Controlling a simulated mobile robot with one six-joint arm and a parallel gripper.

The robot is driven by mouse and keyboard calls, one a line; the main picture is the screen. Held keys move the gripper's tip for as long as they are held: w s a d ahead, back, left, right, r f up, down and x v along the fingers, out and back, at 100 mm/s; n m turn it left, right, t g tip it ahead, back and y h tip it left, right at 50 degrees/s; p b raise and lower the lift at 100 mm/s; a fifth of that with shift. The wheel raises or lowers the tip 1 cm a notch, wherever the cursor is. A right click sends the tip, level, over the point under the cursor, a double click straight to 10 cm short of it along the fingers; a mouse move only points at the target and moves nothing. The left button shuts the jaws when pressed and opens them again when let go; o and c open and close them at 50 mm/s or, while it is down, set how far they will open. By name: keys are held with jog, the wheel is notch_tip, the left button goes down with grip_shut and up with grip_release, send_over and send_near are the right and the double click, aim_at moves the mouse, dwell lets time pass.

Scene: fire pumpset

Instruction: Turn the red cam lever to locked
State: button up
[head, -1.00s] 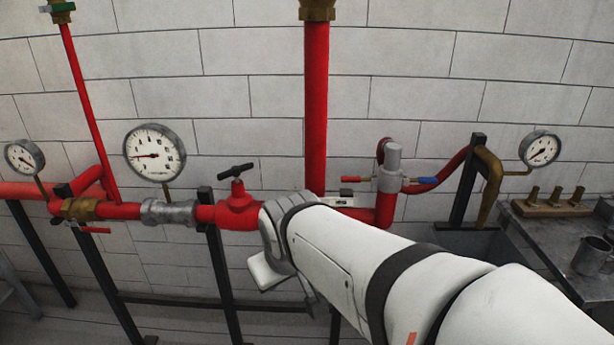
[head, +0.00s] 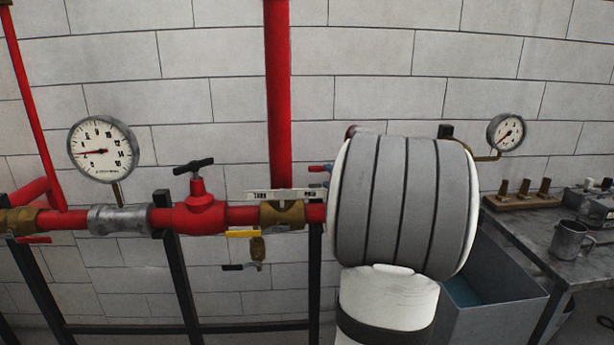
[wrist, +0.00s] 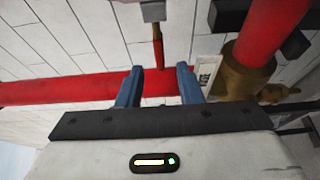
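In the wrist view the red cam lever (wrist: 158,52) is a thin red bar with a brass-coloured upper part, running down from a grey fitting (wrist: 153,11). My gripper (wrist: 160,70) is open, with its two blue fingers apart. The lever's lower end appears between the fingertips in the picture; I cannot tell whether it is in their reach or farther off. No contact shows. In the head view my arm hides the gripper and most of the coupling; only a small red lever end (head: 318,169) shows left of the arm.
A red pipe (wrist: 70,90) crosses behind the fingers, and a brass valve body (wrist: 250,62) stands close on the right in the wrist view. In the head view a yellow handle (head: 242,234) hangs under the pipe. A metal bench (head: 540,230) and grey tank (head: 490,310) are at right.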

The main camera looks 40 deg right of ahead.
aim_at(319, 171)
jog(key=w, duration=0.5)
jog(key=w+d+p, duration=0.1)
jog(key=w, duration=0.1)
jog(key=shift+w, duration=0.15)
grip_shut()
jog(key=shift+a, duration=0.1)
dwell(0.3)
